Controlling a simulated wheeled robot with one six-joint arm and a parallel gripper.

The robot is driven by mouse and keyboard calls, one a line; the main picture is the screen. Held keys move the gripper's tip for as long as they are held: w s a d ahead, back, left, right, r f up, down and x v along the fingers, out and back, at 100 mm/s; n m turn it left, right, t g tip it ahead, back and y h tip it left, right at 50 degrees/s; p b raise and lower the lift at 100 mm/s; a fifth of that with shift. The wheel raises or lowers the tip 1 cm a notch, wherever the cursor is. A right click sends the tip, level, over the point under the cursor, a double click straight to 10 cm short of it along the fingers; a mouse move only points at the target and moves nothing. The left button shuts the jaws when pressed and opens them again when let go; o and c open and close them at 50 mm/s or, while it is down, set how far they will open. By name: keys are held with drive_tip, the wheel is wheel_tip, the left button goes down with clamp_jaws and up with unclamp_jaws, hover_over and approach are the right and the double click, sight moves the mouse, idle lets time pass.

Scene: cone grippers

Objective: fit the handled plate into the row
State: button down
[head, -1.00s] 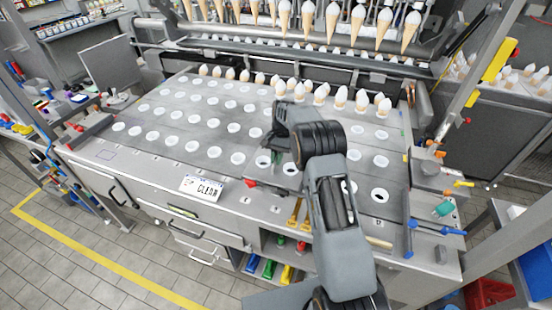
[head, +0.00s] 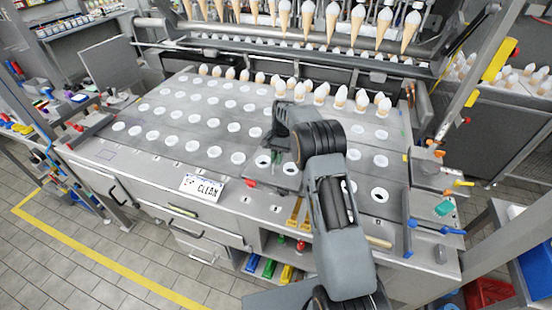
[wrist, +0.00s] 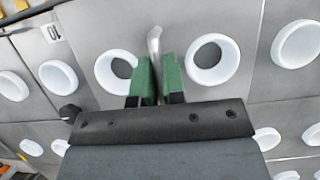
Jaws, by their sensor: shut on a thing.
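The handled plate (wrist: 195,18) is a grey metal panel with two white-ringed holes and a pale upright handle (wrist: 153,42) between them. My gripper (wrist: 155,75) has green fingers shut on this handle. In the head view the plate (head: 280,181) lies at the front row of the table, right of the middle, beneath my gripper (head: 279,160). Neighbouring panels with white rings (wrist: 297,43) flank it in the wrist view. Whether the plate lies flush or slightly raised cannot be told. My arm hides part of the row to its right.
The grey table (head: 140,160) carries several rows of white-ringed holes. Filled cones (head: 340,97) stand along its back, and more hang above. A "CLEAN" sign (head: 201,187) is at the front edge. Blue-handled tools (head: 438,226) lie at the right.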

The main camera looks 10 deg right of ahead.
drive_tip(key=shift+f+b, duration=0.55)
drive_tip(key=shift+f, duration=0.4)
drive_tip(key=c, duration=1.4)
unclamp_jaws()
drive_tip(key=shift+o, duration=1.4)
drive_tip(key=shift+f, duration=0.1)
drive_tip(key=v, duration=1.2)
drive_tip(key=shift+p+v, duration=0.4)
drive_tip(key=shift+v, duration=0.6)
